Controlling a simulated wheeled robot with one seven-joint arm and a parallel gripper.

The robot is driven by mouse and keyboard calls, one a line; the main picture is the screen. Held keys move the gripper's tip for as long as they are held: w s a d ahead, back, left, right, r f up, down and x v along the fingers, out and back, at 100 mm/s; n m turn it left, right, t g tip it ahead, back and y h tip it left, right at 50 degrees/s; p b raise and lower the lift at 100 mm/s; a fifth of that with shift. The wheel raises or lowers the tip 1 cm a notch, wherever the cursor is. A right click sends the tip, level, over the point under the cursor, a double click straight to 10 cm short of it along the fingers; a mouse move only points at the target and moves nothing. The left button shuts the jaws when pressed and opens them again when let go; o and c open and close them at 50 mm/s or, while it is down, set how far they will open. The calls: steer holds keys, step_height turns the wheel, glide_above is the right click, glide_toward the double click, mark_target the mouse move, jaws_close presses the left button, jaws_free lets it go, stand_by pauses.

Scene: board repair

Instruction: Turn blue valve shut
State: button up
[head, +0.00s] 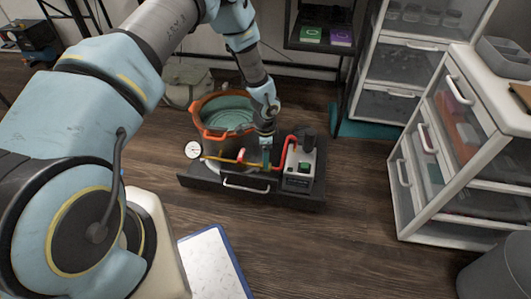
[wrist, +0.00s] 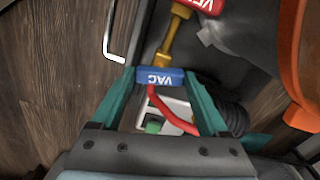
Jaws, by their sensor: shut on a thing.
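The blue valve handle (wrist: 160,76), marked VAC, sits across a brass pipe in the wrist view. My gripper (wrist: 160,80) has its two green fingers on either end of the handle and is shut on it. In the head view my gripper (head: 266,155) points down at the pipework between the pot and the pump, and mostly hides the blue valve there. A red valve handle (wrist: 206,4) is on the same brass pipe (wrist: 172,40), and it also shows in the head view (head: 241,155). A red hose (wrist: 168,110) runs past the blue handle.
An orange-rimmed pot (head: 205,133), a white gauge (head: 193,150) and a pump (head: 300,168) stand on a dark tray (head: 205,183) with a metal handle (head: 246,187). Drawer cabinets (head: 440,190) stand right. A blue-edged board (head: 215,265) lies in front. Floor between is clear.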

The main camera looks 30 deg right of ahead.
steer(key=shift+m+p, duration=0.45)
steer(key=shift+m, duration=0.85)
steer(key=o, duration=1.2)
steer(key=shift+o, duration=0.2)
steer(key=shift+r, duration=0.1)
step_height(320, 180, up, 11)
steer(key=p, duration=0.2)
steer(key=shift+f, duration=0.2)
